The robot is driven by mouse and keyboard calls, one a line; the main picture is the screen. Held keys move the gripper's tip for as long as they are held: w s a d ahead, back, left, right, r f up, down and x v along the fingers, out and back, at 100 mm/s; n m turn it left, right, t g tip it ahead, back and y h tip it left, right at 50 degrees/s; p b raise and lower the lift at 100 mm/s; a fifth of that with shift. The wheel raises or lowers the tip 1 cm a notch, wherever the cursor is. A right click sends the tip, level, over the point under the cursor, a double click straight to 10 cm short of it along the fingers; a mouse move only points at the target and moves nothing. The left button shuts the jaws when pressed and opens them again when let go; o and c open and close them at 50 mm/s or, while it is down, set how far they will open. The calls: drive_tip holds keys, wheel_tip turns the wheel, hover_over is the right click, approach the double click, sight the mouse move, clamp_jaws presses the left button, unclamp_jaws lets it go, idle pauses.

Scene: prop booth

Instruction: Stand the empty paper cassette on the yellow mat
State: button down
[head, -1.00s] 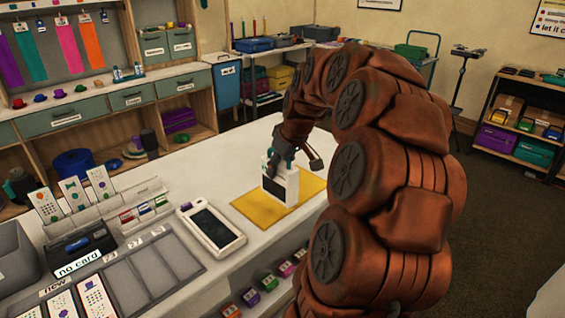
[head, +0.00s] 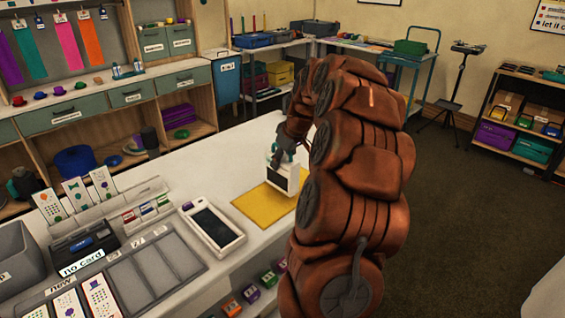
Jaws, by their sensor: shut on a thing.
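A white cassette (head: 286,182) with a dark front panel is over the far right part of the yellow mat (head: 259,207). It looks roughly upright, slightly tilted. My gripper (head: 284,158) is shut on its upper part, where a teal piece shows. I cannot tell whether the cassette's bottom edge touches the mat. My arm hides the right side of the mat and part of the gripper.
A white device with a dark screen (head: 213,225) lies left of the mat. A grey divided tray (head: 130,275) and a card rack (head: 78,206) are further left. The counter (head: 205,170) behind the mat is clear.

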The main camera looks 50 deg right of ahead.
drive_tip(key=shift+f, duration=0.7)
drive_tip(key=shift+f, duration=0.2)
drive_tip(key=c, duration=0.7)
unclamp_jaws()
drive_tip(key=shift+o, duration=0.2)
drive_tip(key=shift+r, duration=0.1)
drive_tip(key=shift+r, duration=0.15)
drive_tip(key=b+v, duration=0.2)
drive_tip(key=v, duration=1)
